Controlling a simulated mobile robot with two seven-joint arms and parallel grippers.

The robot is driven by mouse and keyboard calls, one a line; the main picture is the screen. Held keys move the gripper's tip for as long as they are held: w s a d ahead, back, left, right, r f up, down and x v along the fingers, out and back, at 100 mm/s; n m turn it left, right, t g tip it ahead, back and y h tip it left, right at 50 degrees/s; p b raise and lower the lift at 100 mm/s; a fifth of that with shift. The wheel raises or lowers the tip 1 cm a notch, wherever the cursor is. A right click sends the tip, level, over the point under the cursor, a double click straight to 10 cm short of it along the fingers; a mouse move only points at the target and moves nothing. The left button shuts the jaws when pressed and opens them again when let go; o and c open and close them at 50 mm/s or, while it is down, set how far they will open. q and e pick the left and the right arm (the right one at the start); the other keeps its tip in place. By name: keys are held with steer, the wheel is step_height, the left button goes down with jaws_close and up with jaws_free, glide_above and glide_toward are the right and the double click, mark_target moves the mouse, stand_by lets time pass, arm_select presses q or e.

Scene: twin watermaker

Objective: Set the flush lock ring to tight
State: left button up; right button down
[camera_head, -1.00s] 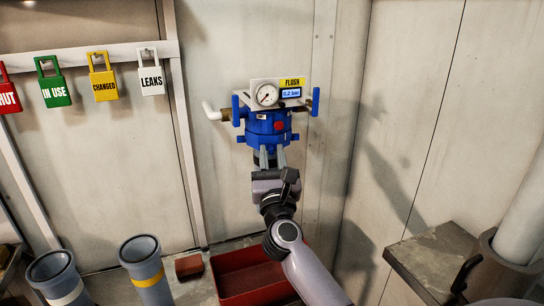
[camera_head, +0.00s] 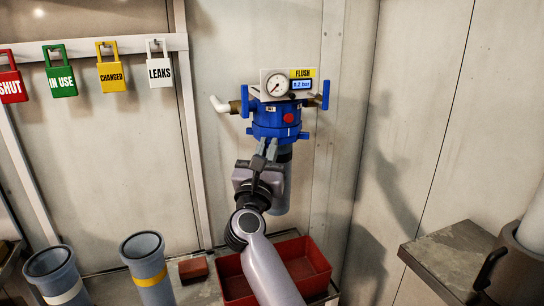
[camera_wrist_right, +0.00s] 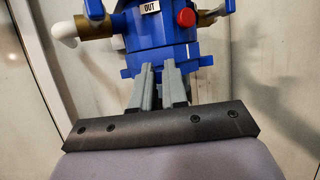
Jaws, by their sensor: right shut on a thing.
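The blue flush lock ring (camera_head: 290,134) sits at the lower part of the blue filter head, with small tabs at its sides. It also shows in the wrist view (camera_wrist_right: 195,62). My right gripper (camera_head: 267,148) reaches up from below at the ring's front, left of its middle. In the wrist view its two grey fingers (camera_wrist_right: 159,68) are close together at the ring's lower edge, shut on a ring lug that they mostly hide. A grey canister (camera_head: 285,180) hangs below the ring, partly behind my gripper. My left gripper is out of view.
Above are a gauge (camera_head: 278,86), a FLUSH label (camera_head: 302,73), a 0.2 bar display (camera_head: 301,85) and blue valve handles (camera_head: 326,95). A red tray (camera_head: 305,262) lies below. Grey housings (camera_head: 146,262) stand at lower left. A bench (camera_head: 450,253) is at right.

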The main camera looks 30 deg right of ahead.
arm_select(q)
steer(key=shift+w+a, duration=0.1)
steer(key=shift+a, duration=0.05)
arm_select(e)
steer(key=shift+w+a+r, duration=0.1)
steer(key=shift+w+a, duration=0.2)
steer(key=shift+a, duration=0.15)
steer(key=c, duration=1.2)
jaws_free()
steer(key=shift+w, duration=0.15)
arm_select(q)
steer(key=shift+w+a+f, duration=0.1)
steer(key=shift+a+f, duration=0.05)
arm_select(e)
steer(key=shift+o, duration=0.2)
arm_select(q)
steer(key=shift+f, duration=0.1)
arm_select(e)
steer(key=shift+f, duration=0.2)
